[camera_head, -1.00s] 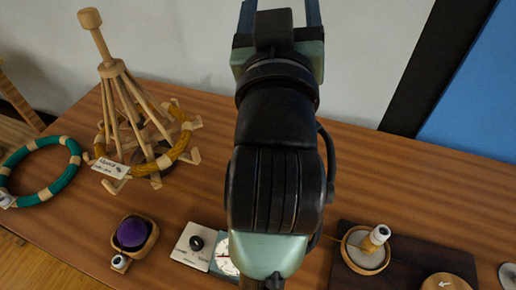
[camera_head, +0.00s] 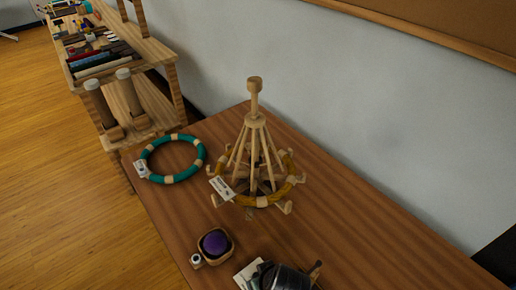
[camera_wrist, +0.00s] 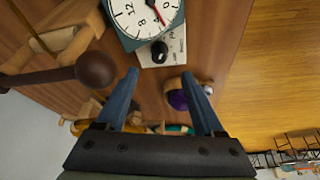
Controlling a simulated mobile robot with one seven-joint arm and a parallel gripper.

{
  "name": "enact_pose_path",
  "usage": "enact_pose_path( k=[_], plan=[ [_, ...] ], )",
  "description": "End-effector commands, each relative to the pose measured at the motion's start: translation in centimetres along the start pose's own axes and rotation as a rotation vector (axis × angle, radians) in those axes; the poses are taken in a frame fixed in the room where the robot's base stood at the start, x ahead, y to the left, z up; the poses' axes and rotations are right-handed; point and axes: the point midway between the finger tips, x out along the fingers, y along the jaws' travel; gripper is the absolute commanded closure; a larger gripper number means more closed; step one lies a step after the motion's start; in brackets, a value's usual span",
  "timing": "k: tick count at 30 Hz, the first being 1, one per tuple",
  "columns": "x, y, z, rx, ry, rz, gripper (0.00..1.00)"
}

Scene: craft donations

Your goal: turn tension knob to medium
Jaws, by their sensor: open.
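The tension knob (camera_wrist: 159,50) is a small black round knob on a white plate (camera_wrist: 177,50), beside a square dial (camera_wrist: 150,12) with a white face and a red needle, in the wrist view. My gripper (camera_wrist: 160,75) is open and empty. Its two blue fingers point toward the plate, and the knob shows between and beyond the fingertips, apart from them. In the head view only the white plate's corner (camera_head: 244,275) shows at the bottom edge; my dark arm hides much of that spot. The plate's markings are too small to read.
A purple ball (camera_head: 215,242) sits in a wooden holder left of the plate. A wooden swift (camera_head: 255,125) with a yellow ring (camera_head: 262,201) stands behind. A teal ring (camera_head: 154,173) lies at the table's left edge. The wooden table (camera_head: 360,235) is clear at right.

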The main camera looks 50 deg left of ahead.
Motion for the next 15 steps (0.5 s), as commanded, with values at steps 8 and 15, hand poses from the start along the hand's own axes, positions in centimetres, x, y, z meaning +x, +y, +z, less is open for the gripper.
enact_pose_path(
  k=[8,15],
  plan=[
    [5.2,0.0,0.0,-0.001,-0.001,0.000,0.31],
    [7.9,0.1,-0.1,0.000,0.001,0.002,0.31]
  ],
)
